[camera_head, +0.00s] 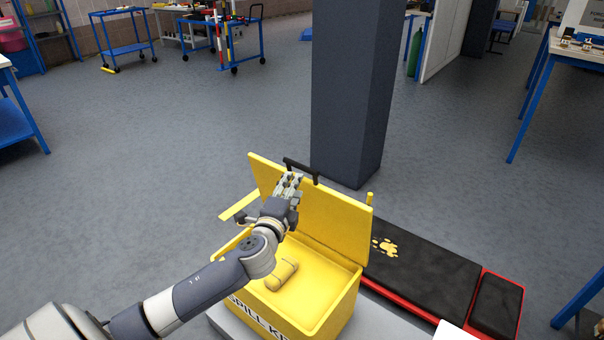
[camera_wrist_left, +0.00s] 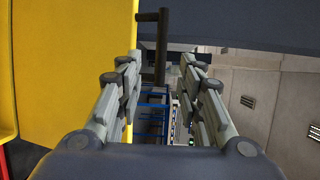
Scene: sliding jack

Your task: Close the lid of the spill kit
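The yellow spill kit (camera_head: 338,312) is a box standing open on a grey platform. Its yellow lid (camera_head: 335,220) is raised up at the far side and also fills the left of the left wrist view (camera_wrist_left: 70,60). A black handle (camera_head: 301,170) sits on the lid's top edge. My left gripper (camera_head: 290,180) is at the lid's top, in front of the handle. In the left wrist view its fingers are apart, and the handle (camera_wrist_left: 162,45) shows in line with the gap between them; contact cannot be told. My right gripper is not in view.
A yellow roll (camera_head: 282,275) lies inside the box. A dark pillar (camera_head: 352,95) stands just behind the lid. A black padded creeper with red edges (camera_head: 425,262) lies at the right. Open grey floor extends at the left.

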